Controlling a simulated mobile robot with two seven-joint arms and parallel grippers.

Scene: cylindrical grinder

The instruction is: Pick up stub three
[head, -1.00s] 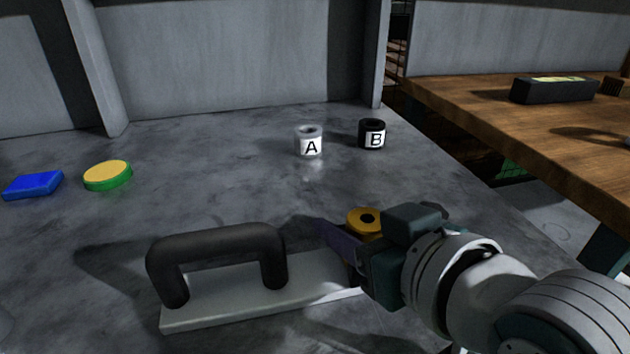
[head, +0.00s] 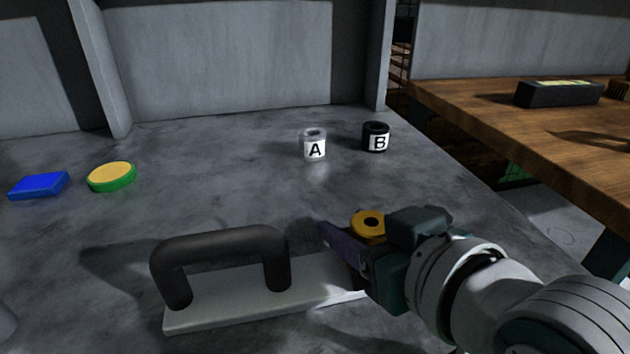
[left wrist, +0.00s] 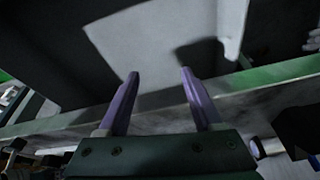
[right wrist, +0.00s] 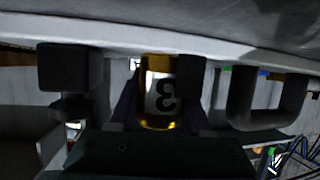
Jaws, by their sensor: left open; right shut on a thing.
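Stub three is a yellow cylinder with a dark hole in its top (head: 369,223). In the right wrist view its white label with a "3" (right wrist: 163,95) faces the camera, between the two fingers. My right gripper (head: 345,245) is shut on it, beside the grey plate with the black handle. I cannot tell whether the stub is clear of the surface. My left gripper (left wrist: 159,82) shows only in the left wrist view, open and empty.
A grey plate (head: 235,305) with a black handle lies in front. A blue block (head: 39,185) and a green-yellow disc (head: 111,177) lie at left. A wooden bench (head: 480,100) stands at right.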

